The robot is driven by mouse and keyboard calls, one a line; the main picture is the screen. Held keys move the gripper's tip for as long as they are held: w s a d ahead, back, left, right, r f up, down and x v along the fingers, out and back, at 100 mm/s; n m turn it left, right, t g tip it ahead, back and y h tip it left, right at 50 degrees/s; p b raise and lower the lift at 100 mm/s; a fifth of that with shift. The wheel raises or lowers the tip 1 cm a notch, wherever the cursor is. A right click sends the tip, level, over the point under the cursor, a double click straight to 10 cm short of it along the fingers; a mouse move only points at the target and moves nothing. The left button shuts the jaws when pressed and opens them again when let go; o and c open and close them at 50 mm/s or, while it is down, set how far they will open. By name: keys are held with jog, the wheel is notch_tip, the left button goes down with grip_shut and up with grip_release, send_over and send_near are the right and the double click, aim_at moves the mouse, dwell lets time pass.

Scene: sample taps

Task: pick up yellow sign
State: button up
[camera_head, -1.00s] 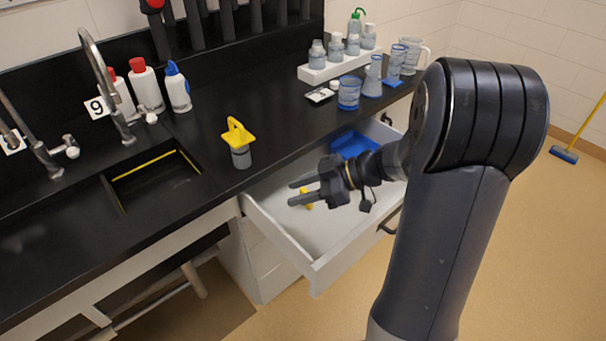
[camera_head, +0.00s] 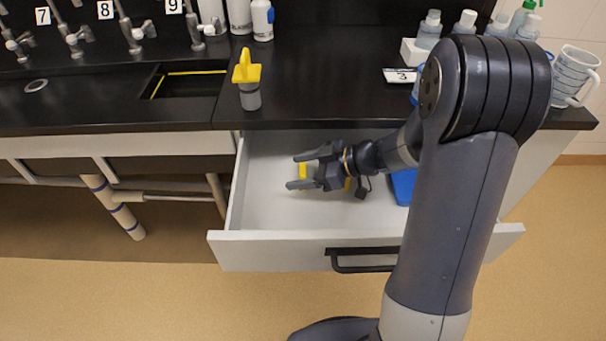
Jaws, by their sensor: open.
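A yellow piece (camera_head: 303,178) lies in the open white drawer (camera_head: 262,205). It shows between and behind the fingers of my gripper (camera_head: 294,171), and a second yellow bit (camera_head: 347,184) shows behind the wrist. I cannot tell whether these are one thing or the yellow sign, since the gripper hides much of them. My gripper is open and empty, its fingers pointing left over the drawer. Its height above the drawer floor is hard to tell. A yellow-topped grey container (camera_head: 248,85) stands upright on the black counter, left of and beyond my gripper.
The drawer's front (camera_head: 300,248) with its black handle (camera_head: 362,260) faces me. A blue tray (camera_head: 403,186) lies at the drawer's right, partly behind my arm. A sink (camera_head: 187,82) is at left; bottles and a clear jug (camera_head: 575,75) stand at the back. Floor at front left is clear.

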jog(key=shift+x, duration=0.8)
jog(key=shift+c, duration=0.4)
jog(key=c, duration=1)
jog(key=shift+r, duration=0.1)
